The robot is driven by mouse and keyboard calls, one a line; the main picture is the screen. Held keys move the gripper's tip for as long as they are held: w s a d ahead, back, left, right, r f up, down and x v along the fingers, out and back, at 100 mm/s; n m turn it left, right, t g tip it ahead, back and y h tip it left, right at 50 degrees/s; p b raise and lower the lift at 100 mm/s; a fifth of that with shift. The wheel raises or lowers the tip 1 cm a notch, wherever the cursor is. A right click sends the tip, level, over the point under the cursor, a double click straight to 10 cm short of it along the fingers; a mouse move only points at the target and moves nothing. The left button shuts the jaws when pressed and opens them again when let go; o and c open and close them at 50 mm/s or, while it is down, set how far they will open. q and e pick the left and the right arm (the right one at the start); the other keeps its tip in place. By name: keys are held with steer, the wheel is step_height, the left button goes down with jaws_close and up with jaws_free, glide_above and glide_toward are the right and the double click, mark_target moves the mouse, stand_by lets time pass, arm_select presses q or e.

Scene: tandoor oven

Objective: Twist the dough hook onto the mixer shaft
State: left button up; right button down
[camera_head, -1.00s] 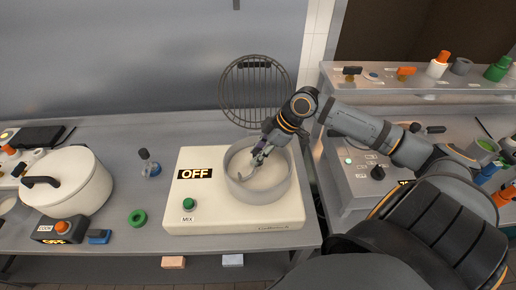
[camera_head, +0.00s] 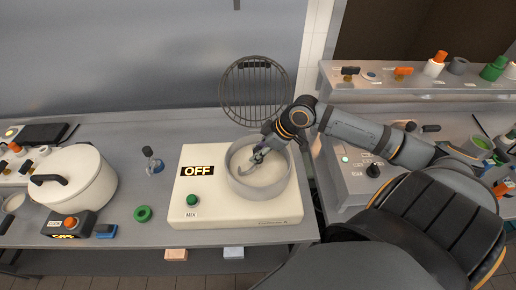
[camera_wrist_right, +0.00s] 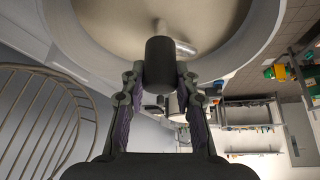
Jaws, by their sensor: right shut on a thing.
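The mixer (camera_head: 225,208) is a cream box with a sign reading OFF, a green MIX knob (camera_head: 193,200) and a round grey bowl (camera_head: 262,192). My right gripper (camera_head: 258,157) reaches down into the bowl from the upper right. In the right wrist view, my right gripper (camera_wrist_right: 160,90) is shut on a dark cylindrical piece, which I take to be the hub of the dough hook (camera_wrist_right: 160,65). A pale rod runs from it towards the bowl floor. I cannot tell the mixer shaft apart or whether the hub touches it. My left gripper is not in view.
A round wire guard (camera_head: 253,92) stands upright behind the bowl. A white lidded pot (camera_head: 84,185), a green ring (camera_head: 143,214) and a small dark-topped tool (camera_head: 150,158) are to the left. A control panel (camera_head: 351,178) and shelf (camera_head: 420,92) are close on the right.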

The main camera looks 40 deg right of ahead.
steer(key=shift+m+t+h+p, duration=0.3)
steer(key=shift+m+h, duration=0.2)
steer(key=shift+m, duration=0.6)
steer(key=c, duration=0.9)
jaws_free()
steer(key=shift+c, duration=0.2)
